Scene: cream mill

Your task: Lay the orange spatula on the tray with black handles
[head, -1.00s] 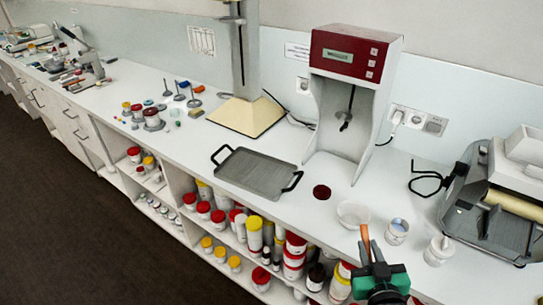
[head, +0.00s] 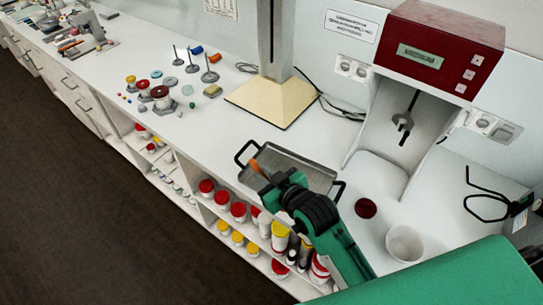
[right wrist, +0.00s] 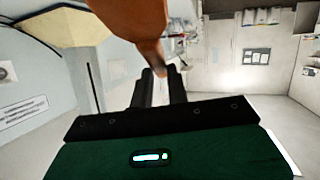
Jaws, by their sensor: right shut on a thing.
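The orange spatula (head: 257,167) is held in my right gripper (head: 268,180), and only a short orange end shows in the head view. In the right wrist view the orange spatula (right wrist: 130,28) looms large beyond the shut fingers (right wrist: 160,87). The grey tray with black handles (head: 313,173) lies on the white counter. My right gripper and arm cover its near left part in the head view. The spatula end shows over the tray's left part; its height above the tray is hard to tell. My left gripper is not in view.
A red-topped machine (head: 438,50) stands right of the tray. A dark red disc (head: 365,208) and a white bowl (head: 404,243) are in front of it. A cream-based stand (head: 272,103) is behind the tray. Jars fill the shelves below the counter edge.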

